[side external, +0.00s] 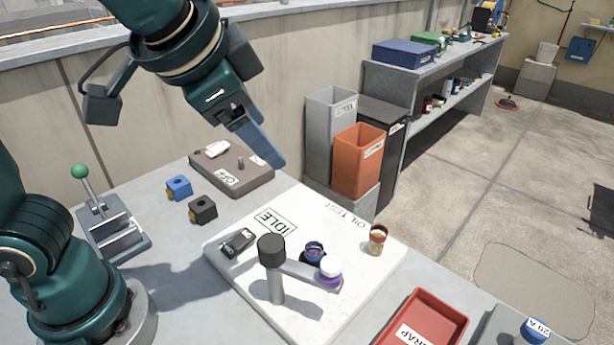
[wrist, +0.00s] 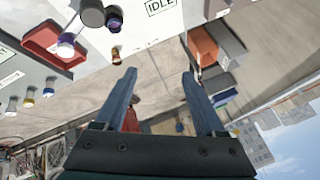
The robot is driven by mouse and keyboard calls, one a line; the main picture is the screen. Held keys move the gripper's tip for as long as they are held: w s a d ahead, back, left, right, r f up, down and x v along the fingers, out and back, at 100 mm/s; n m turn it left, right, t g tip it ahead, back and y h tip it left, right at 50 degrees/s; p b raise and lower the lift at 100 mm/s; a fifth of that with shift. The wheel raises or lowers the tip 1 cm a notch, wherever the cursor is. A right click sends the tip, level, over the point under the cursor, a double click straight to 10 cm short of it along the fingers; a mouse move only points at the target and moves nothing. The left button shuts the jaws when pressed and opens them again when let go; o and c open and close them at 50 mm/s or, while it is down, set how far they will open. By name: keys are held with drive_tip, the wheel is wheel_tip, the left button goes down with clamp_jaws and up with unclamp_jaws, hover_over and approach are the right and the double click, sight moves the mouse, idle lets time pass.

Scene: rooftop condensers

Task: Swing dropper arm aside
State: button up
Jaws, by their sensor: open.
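The dropper arm (side external: 300,271) reaches right from a grey post with a black knob (side external: 271,249) on the white test board (side external: 225,262). Its end carries a white-capped purple dropper (side external: 330,268), which also shows in the wrist view (wrist: 67,45). My gripper (side external: 275,160) is in the air above and behind the board, well apart from the dropper arm. In the wrist view my gripper (wrist: 160,73) has its two blue fingers spread and empty.
An amber cup (side external: 378,240) stands at the board's right. A grey-brown box marked OFF (side external: 232,172), a blue block (side external: 179,187) and a black block (side external: 203,209) lie behind left. A red scrap tray (side external: 425,322) is front right. Orange (side external: 357,160) and grey bins stand beyond the table.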

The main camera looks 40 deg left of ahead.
drive_tip(key=shift+w+a+r+m+t, duration=0.15)
drive_tip(key=shift+w+a+r+t, duration=0.05)
drive_tip(key=shift+w+r+t, duration=0.45)
drive_tip(key=shift+w+a+r+m+t, duration=0.2)
drive_tip(key=shift+w+r+t, duration=0.25)
drive_tip(key=shift+w+r, duration=0.3)
drive_tip(key=shift+f, duration=0.1)
